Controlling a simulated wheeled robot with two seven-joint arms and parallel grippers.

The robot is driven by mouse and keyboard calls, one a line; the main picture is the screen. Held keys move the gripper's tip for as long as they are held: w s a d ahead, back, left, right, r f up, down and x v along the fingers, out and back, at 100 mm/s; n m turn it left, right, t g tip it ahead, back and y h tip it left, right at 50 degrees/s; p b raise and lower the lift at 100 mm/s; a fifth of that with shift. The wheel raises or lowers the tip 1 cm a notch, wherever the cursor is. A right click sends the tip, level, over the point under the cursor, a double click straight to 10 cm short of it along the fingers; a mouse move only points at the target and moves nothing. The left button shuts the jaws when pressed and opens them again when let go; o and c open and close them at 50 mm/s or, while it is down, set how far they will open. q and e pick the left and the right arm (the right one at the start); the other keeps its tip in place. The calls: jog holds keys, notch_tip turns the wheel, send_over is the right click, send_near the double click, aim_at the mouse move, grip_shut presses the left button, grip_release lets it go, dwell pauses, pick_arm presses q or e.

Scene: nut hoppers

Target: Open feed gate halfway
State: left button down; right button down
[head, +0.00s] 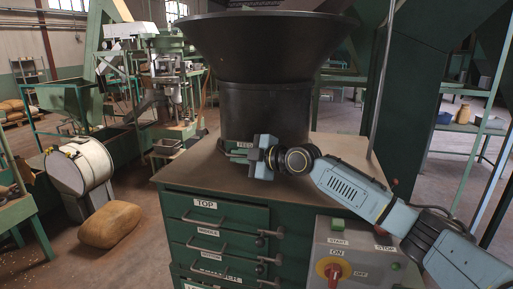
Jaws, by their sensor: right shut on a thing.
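The black hopper (265,95) has a wide funnel over a dark cylinder that stands on the cabinet top. A small FEED label (244,145) shows low on the front of the cylinder. My right gripper (238,153) reaches in from the right at that label, with its fingers pointing left. It is shut on the feed gate's handle, which the fingers mostly hide. How far the gate stands open cannot be made out. My left gripper is not in view.
The green cabinet (216,213) has several labelled drawers with bar handles. A grey control panel (355,262) with a red and yellow switch (334,270) is at its right. A drum (80,166) and a sack (109,224) are at left. The front tabletop is clear.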

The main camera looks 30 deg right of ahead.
jog(key=shift+s+a, duration=0.2)
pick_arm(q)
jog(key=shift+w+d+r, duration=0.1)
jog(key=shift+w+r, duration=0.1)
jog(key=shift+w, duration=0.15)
pick_arm(e)
jog(key=c, duration=1.5)
grip_release()
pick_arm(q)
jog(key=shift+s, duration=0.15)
